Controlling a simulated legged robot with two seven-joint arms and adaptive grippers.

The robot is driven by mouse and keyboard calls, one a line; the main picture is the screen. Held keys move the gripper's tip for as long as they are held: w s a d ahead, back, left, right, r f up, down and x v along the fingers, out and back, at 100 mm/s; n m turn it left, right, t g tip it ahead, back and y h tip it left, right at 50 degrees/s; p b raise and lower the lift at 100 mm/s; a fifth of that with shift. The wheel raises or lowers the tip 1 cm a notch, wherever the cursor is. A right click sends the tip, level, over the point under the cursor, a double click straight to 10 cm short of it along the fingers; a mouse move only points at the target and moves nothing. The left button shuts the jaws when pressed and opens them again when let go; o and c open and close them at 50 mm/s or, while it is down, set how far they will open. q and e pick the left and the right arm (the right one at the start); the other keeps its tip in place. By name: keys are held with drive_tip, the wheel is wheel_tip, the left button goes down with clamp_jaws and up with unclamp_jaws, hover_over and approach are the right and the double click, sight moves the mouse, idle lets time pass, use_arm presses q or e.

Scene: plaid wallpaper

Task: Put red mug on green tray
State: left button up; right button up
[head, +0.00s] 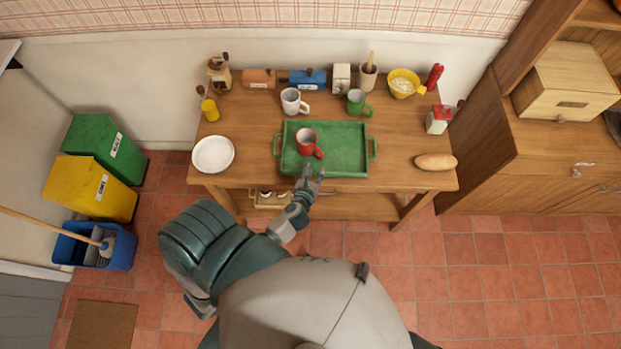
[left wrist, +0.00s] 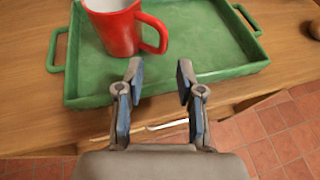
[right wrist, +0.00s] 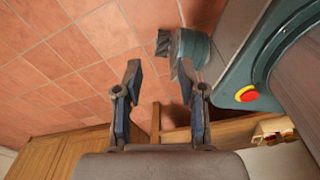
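The red mug (head: 307,142) stands upright on the left part of the green tray (head: 345,151), which lies on the wooden table. In the left wrist view the red mug (left wrist: 118,27) sits inside the tray (left wrist: 190,60), its handle pointing right. My left gripper (head: 309,172) is at the tray's front edge, just in front of the mug. In the left wrist view its fingers (left wrist: 158,75) are apart with nothing between them, clear of the mug's handle. My right gripper (right wrist: 158,80) shows only in its wrist view, open and empty, with floor tiles beyond it.
A white plate (head: 213,154) lies left of the tray and a bread loaf (head: 436,162) right of it. Behind the tray stand a white mug (head: 294,102), a green mug (head: 358,103) and a yellow bowl (head: 403,84). The tray's right half is clear.

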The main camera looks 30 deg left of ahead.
use_arm(q)
drive_tip(key=v, duration=0.5)
drive_tip(key=shift+s, duration=0.3)
